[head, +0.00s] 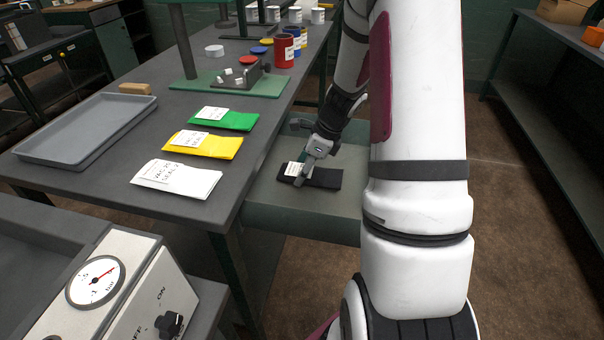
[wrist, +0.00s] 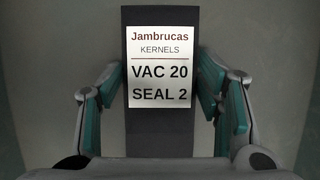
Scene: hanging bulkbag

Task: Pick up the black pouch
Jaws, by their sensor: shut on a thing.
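The black pouch (head: 324,178) lies flat on a low grey-green shelf beside the dark table in the head view. In the wrist view the black pouch (wrist: 160,145) runs upright through the middle, with a white label reading "Jambrucas KERNELS VAC 20 SEAL 2". My gripper (head: 298,176) is at the pouch's left part in the head view. In the wrist view my gripper (wrist: 162,88) has one finger at each side edge of the pouch, closed onto it. The pouch appears still at shelf level; any gap beneath is hidden.
Green (head: 225,120), yellow (head: 203,146) and white (head: 176,180) pouches lie on the dark table (head: 130,215) to the left. A grey tray (head: 88,128) is farther left. A gauge box (head: 98,285) stands at the front left. The table edge rises beside the shelf (head: 300,215).

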